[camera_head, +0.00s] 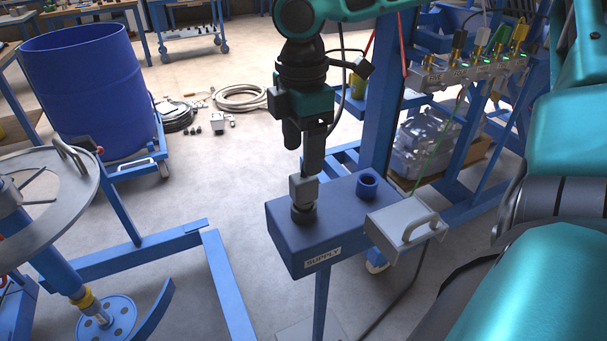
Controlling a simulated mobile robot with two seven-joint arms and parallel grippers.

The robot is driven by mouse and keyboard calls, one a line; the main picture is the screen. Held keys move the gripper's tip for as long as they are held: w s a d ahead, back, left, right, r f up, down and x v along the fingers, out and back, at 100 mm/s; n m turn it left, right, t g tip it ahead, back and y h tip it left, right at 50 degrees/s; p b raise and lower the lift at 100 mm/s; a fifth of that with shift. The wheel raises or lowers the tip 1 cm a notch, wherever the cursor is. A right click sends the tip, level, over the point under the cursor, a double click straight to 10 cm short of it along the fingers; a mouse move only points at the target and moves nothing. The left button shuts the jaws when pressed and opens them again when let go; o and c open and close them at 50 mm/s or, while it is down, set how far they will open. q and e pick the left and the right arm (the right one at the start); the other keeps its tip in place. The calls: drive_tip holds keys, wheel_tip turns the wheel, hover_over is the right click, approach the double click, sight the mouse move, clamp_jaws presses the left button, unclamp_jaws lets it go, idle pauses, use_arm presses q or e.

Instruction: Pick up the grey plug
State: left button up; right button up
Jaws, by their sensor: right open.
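The grey plug (304,192) stands upright on the dark blue box labelled SUPPLY (325,226), toward its left end, with a dark round collar at its base. My right gripper (311,172) points down from above, with its fingertips at the top of the plug. It is open, and I cannot tell whether a finger touches the plug. One finger partly hides the other. My left gripper is not in view.
A blue round socket (367,186) stands on the box, right of the plug. A grey handled cover (405,220) sits at the box's right edge. A connector panel (470,72) with cables is at upper right. A handled disc (45,190) and blue drum (90,85) are left.

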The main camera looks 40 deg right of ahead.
sight(304, 188)
wheel_tip(304, 188, down, 9)
drive_tip(key=shift+d+f+b, duration=0.15)
drive_tip(key=shift+b, duration=0.9)
drive_tip(key=shift+c, duration=0.3)
drive_tip(key=c, duration=1)
drive_tip(key=shift+c, duration=0.4)
drive_tip(key=shift+r, duration=0.2)
